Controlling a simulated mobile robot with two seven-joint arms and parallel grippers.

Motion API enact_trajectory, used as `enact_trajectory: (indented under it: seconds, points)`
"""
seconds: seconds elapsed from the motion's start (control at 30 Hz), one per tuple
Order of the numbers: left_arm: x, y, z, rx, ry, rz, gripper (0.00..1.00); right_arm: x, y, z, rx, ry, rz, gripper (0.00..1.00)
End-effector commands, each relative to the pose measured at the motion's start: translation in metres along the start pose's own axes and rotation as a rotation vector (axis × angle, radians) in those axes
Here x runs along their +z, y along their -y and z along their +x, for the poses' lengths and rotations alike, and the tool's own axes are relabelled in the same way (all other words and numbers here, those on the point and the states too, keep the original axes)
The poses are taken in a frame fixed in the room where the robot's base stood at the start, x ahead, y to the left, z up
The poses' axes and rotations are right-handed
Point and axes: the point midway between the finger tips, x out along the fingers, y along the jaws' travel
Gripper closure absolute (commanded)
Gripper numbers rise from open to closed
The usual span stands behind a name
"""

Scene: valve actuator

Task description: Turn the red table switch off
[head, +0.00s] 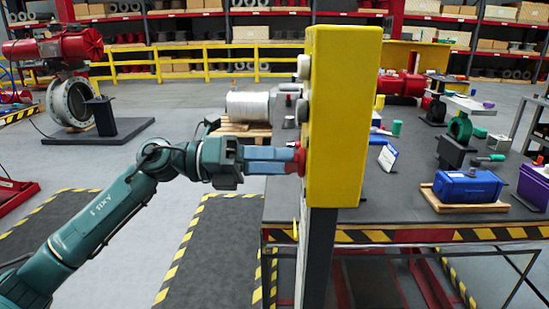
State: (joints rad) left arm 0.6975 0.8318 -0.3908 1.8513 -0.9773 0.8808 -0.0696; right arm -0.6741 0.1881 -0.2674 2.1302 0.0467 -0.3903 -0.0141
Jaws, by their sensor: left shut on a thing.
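The red switch (299,158) sticks out from the left face of a yellow control box (344,115). The box stands on a dark post. My left gripper (292,160) reaches in from the left and is shut on the red switch; its fingers hide part of it. Other round grey buttons (303,67) sit above the switch on the same face. The switch's exact turn position cannot be told from here. My right gripper is not in view.
A yellow railing (190,62) and shelves run along the back. The floor at left centre is clear.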

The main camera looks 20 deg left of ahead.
Motion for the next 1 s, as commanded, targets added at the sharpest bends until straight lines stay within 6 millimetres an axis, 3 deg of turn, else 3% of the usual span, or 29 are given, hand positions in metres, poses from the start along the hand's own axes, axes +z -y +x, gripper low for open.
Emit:
enact_trajectory:
  seconds: [0.33,0.37,0.6,0.87,1.0]
  points:
    - [0.000,0.000,0.000,0.000,0.001,-0.002,0.70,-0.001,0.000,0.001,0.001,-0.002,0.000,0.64]
    - [0.000,0.000,0.000,0.000,0.001,-0.002,0.46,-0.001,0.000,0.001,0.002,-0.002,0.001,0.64]
    - [0.000,0.000,0.000,0.000,0.001,-0.002,0.26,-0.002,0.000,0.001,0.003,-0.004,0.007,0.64]
    - [0.000,0.000,-0.001,0.000,0.001,-0.002,0.25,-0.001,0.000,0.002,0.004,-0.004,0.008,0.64]
    - [-0.001,-0.003,-0.013,0.003,0.001,-0.003,0.25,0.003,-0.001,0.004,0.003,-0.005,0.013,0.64]
